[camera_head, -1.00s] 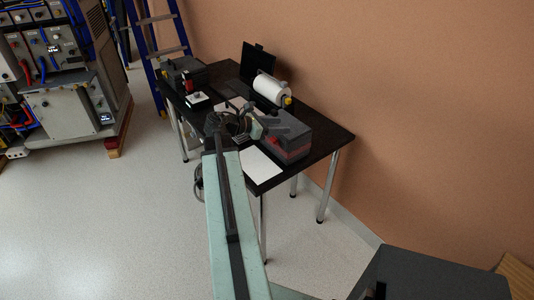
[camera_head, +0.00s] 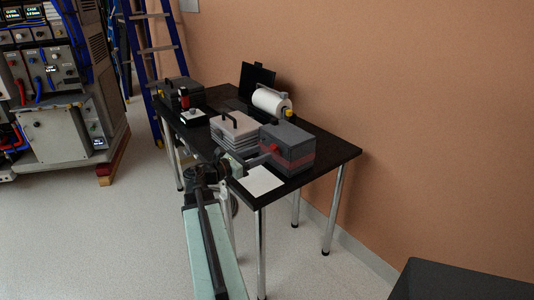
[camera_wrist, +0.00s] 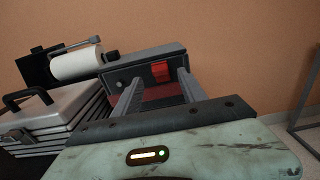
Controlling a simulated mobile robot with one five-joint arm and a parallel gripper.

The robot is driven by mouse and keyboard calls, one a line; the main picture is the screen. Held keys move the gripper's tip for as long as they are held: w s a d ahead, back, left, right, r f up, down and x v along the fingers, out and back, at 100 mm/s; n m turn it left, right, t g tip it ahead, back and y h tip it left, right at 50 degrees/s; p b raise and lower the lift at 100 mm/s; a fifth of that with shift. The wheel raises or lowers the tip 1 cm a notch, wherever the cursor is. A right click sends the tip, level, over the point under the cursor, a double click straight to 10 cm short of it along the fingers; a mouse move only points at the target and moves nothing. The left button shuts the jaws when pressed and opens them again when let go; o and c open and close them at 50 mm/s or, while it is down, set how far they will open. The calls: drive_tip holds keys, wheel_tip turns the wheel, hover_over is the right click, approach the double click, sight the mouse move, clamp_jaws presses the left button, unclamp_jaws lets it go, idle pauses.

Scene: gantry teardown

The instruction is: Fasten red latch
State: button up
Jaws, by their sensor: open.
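The red latch (camera_wrist: 160,72) is a small bright red block on the front of a dark grey box (camera_wrist: 172,54) with a dark red lower band. In the head view, the box (camera_head: 290,142) stands at the near end of the black table. My gripper (camera_wrist: 157,83) is open and empty. Its two fingers point at the box's front, one on each side of the latch in the wrist view. I cannot tell whether they touch the box. In the head view, my gripper (camera_head: 263,157) is at the box's left side, and the latch is not clearly seen there.
A stack of grey cases (camera_head: 235,132) with a handle stands left of the box. A white roll (camera_head: 270,101) lies behind. A white sheet (camera_head: 261,180) lies on the black table (camera_head: 335,152) in front of the box. A blue ladder (camera_head: 155,48) stands at the back left.

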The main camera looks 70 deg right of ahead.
sight(274, 145)
drive_tip(key=shift+x, duration=1.85)
clamp_jaws()
drive_tip(key=r+p, duration=0.1)
drive_tip(key=p, duration=0.2)
drive_tip(key=shift+s+d+r+y, duration=0.1)
drive_tip(key=shift+s+r+y, duration=0.1)
drive_tip(key=shift+y, duration=0.1)
drive_tip(key=shift+d+r+t+y+p, duration=0.15)
drive_tip(key=shift+r+t+y+p, duration=0.2)
drive_tip(key=shift+p, duration=0.8)
drive_tip(key=p, duration=0.2)
drive_tip(key=t+y+p, duration=0.1)
drive_tip(key=shift+s+d+r+p, duration=0.15)
drive_tip(key=shift+d+r+p, duration=0.05)
drive_tip(key=shift+d+p, duration=0.15)
drive_tip(key=shift+s+d+f+t+y+p, duration=0.15)
drive_tip(key=shift+f+t+y+p, duration=0.15)
drive_tip(key=shift+y+p, duration=0.55)
drive_tip(key=shift+f, duration=0.1)
